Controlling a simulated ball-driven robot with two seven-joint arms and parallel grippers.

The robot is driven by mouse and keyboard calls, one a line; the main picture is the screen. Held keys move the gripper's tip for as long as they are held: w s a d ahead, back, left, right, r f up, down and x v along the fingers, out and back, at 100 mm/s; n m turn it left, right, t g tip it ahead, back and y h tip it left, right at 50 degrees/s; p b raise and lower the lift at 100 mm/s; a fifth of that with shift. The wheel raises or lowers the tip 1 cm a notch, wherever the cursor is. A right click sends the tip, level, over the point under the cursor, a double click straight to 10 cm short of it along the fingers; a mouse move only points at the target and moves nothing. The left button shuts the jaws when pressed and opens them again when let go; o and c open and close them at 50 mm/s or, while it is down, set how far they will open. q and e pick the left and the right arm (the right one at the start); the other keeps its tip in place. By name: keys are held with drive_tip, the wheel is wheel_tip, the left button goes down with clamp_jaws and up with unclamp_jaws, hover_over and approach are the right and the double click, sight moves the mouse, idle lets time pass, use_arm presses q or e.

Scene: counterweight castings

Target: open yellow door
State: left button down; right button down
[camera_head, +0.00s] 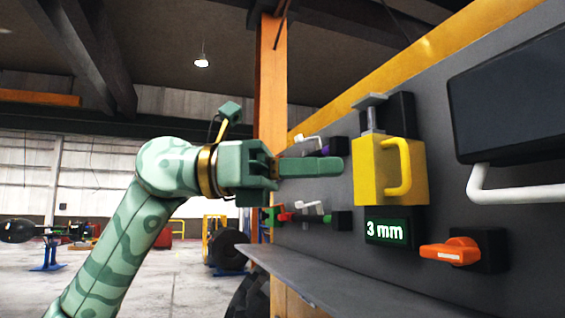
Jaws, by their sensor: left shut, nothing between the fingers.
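The yellow door (372,172) is the front of a small yellow box on the grey wall panel. It looks closed. Its yellow loop handle (404,168) sticks out on the right part of its face. A grey metal latch or clamp piece (371,112) stands at its top. My left gripper (333,168) reaches in from the left, its fingers together and pointing right. The fingertips end just left of the yellow box in the picture, with a narrow gap, and hold nothing. They are away from the handle. My right gripper is not in view.
A green "3 mm" display (386,231) sits below the box. An orange rotary switch (452,252) is at lower right. A black door with a white handle (520,192) is at right. A grey shelf (325,285) juts out below. Smaller handles line the panel behind my gripper.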

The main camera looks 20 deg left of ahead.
sight(394, 164)
use_arm(q)
drive_tip(key=w+d+p, duration=0.1)
drive_tip(key=d, duration=0.5)
drive_tip(key=shift+d, duration=0.2)
drive_tip(key=shift+s+d, duration=0.25)
drive_tip(key=shift+d, duration=0.4)
drive_tip(key=shift+s+d, duration=0.25)
drive_tip(key=shift+d, duration=0.4)
drive_tip(key=shift+w+a, duration=0.1)
drive_tip(key=shift+a, duration=0.1)
